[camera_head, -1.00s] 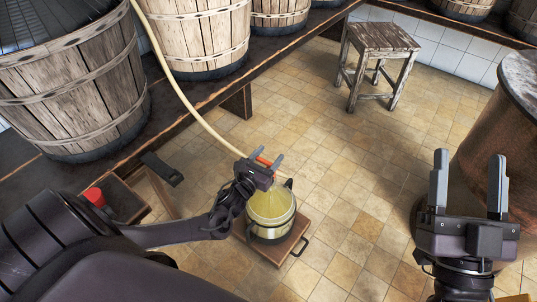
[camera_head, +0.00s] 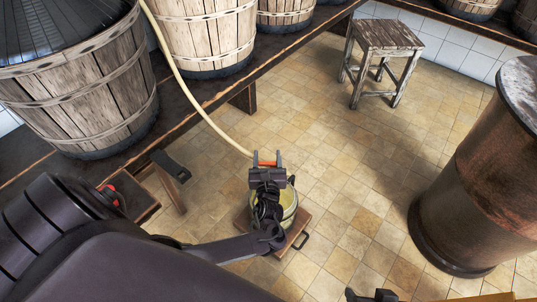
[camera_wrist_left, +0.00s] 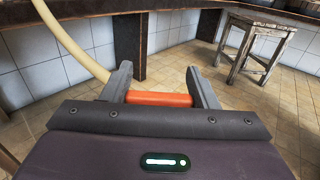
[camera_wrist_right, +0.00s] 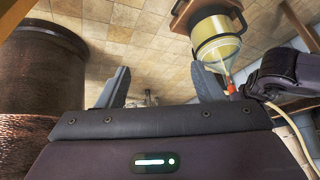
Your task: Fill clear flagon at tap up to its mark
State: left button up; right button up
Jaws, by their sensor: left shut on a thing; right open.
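The clear flagon, with a yellowish body and light bands, stands on a wooden board (camera_head: 304,222) on the floor. In the head view my left arm and gripper hide most of it (camera_head: 289,197); the right wrist view shows its body (camera_wrist_right: 216,44) and clear tapering top. My left gripper (camera_head: 267,161) is shut on an orange-red hose end (camera_wrist_left: 158,99), close to the flagon's top.
A pale hose (camera_head: 195,100) runs down past wooden tubs (camera_head: 205,40) on a dark bench. A round red piece (camera_head: 113,195) sits on a small wooden box at left. A stool (camera_head: 387,36) stands behind; a large copper vessel (camera_head: 470,185) stands right. Tiled floor between is clear.

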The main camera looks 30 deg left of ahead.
pick_arm(q)
jog(key=shift+s+d+n+g+y, duration=0.15)
jog(key=shift+n+g+y, duration=0.65)
jog(key=shift+y, duration=0.1)
jog(key=shift+s+f+n+g+y, duration=0.1)
jog(key=shift+s+n+g+y, duration=0.1)
jog(key=shift+n+g+y, duration=0.45)
jog(key=shift+g+y, duration=0.25)
jog(key=shift+s+n+g+y+b, duration=0.15)
jog(key=shift+n+g+y+b, duration=0.2)
jog(key=shift+n+g+y, duration=0.3)
pick_arm(e)
jog(key=shift+w+a+r+t+y, duration=0.25)
jog(key=shift+w+r+t, duration=0.25)
jog(key=shift+w, duration=0.25)
jog(key=shift+w+a+r+t+y, duration=0.2)
jog(key=shift+w+r+t, duration=0.2)
jog(key=shift+w+r, duration=0.3)
jog(key=shift+f, duration=0.1)
pick_arm(q)
jog(key=o, duration=1)
